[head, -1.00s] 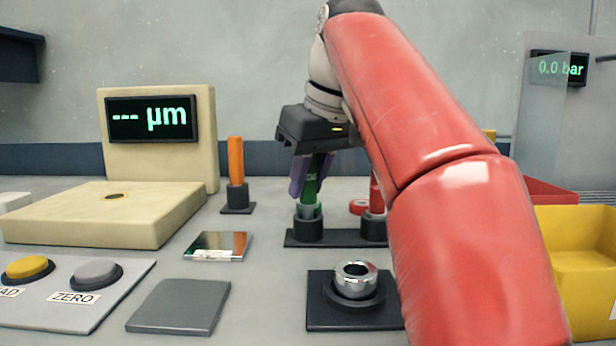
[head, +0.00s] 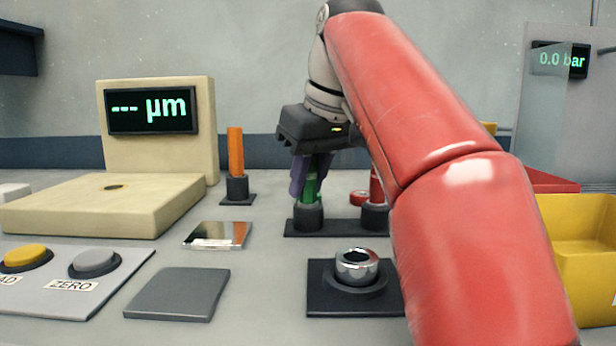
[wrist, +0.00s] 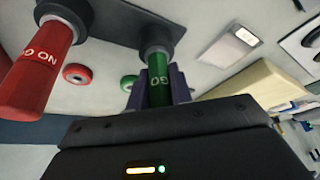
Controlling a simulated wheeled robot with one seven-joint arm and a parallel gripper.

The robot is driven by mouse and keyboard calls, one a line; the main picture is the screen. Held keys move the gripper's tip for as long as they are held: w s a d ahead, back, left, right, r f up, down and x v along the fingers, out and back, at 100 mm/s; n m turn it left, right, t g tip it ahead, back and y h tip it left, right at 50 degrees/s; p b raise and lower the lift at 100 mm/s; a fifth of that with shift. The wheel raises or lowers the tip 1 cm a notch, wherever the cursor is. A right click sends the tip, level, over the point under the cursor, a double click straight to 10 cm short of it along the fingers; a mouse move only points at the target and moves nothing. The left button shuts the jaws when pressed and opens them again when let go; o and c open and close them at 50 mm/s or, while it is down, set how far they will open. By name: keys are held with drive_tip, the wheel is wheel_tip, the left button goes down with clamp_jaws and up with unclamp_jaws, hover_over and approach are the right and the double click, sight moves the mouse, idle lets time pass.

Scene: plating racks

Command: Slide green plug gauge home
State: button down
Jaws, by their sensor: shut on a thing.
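The green plug gauge (head: 310,189), marked GO in the wrist view (wrist: 158,77), stands in the left socket (head: 308,217) of a black two-socket rack (head: 340,233). My gripper (head: 309,187) is shut on its handle with purple fingers, pointing down from above. In the wrist view the fingers (wrist: 157,92) flank the handle on both sides. The handle's lower end meets the socket collar; how deep it sits inside is hidden. A red gauge (wrist: 42,68), marked NO GO, stands in the right socket, partly behind my arm in the head view.
A chrome ring (head: 356,265) sits on a black base in front. An orange-handled tool (head: 236,155) stands left of the rack. A beige gauge block (head: 105,210), grey pad (head: 178,293), button panel (head: 70,285) and yellow bin (head: 580,250) surround the area. A red ring (head: 359,198) lies behind the rack.

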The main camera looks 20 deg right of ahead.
drive_tip(key=c, duration=1.2)
unclamp_jaws()
drive_tip(key=shift+o, duration=0.2)
drive_tip(key=shift+r, duration=0.1)
drive_tip(key=p+v, duration=0.4)
drive_tip(key=v, duration=0.3)
drive_tip(key=shift+s+r, duration=0.1)
drive_tip(key=shift+r, duration=0.2)
drive_tip(key=shift+s, duration=0.1)
